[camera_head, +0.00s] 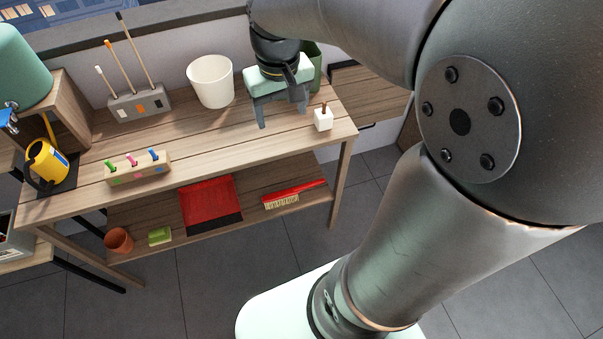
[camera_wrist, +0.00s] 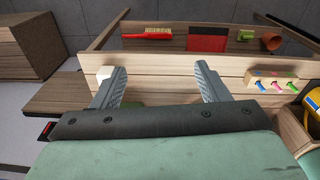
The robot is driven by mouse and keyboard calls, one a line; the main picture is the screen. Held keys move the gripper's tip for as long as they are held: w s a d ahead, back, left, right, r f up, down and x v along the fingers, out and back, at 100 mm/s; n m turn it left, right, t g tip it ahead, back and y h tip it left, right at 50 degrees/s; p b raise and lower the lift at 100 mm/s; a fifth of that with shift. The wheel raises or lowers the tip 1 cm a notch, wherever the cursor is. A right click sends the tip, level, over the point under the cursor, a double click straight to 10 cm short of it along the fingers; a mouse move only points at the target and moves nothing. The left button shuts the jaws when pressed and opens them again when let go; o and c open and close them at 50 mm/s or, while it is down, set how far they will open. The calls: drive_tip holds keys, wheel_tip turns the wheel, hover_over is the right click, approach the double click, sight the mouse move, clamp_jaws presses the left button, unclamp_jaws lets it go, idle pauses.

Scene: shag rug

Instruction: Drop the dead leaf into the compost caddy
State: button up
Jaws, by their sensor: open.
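My gripper (camera_head: 282,108) is open and empty over the right part of the wooden bench; its fingers also show in the wrist view (camera_wrist: 160,72). A small white block (camera_head: 323,121) with an upright brown piece (camera_head: 324,107) stands just right of the fingers, near the bench's right end. I cannot tell whether the brown piece is the dead leaf; no other leaf shows clearly. The white block shows beside the left finger in the wrist view (camera_wrist: 104,73). A dark green container (camera_head: 316,60), possibly the compost caddy, stands behind my gripper and is mostly hidden by it.
A white bucket (camera_head: 211,82) stands left of my gripper. A tool rack (camera_head: 139,104), a peg block (camera_head: 137,168) and a yellow watering can (camera_head: 48,161) stand farther left. The lower shelf holds a red dustpan (camera_head: 209,203) and brush (camera_head: 294,193). The bench's middle front is clear.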

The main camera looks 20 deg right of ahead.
drive_tip(key=s+f, duration=0.2)
drive_tip(key=s, duration=0.4)
drive_tip(key=s+a+f, duration=0.1)
drive_tip(key=s+f, duration=0.2)
drive_tip(key=s, duration=0.3)
drive_tip(key=shift+s+a, duration=0.25)
drive_tip(key=shift+s, duration=0.15)
drive_tip(key=shift+f, duration=0.1)
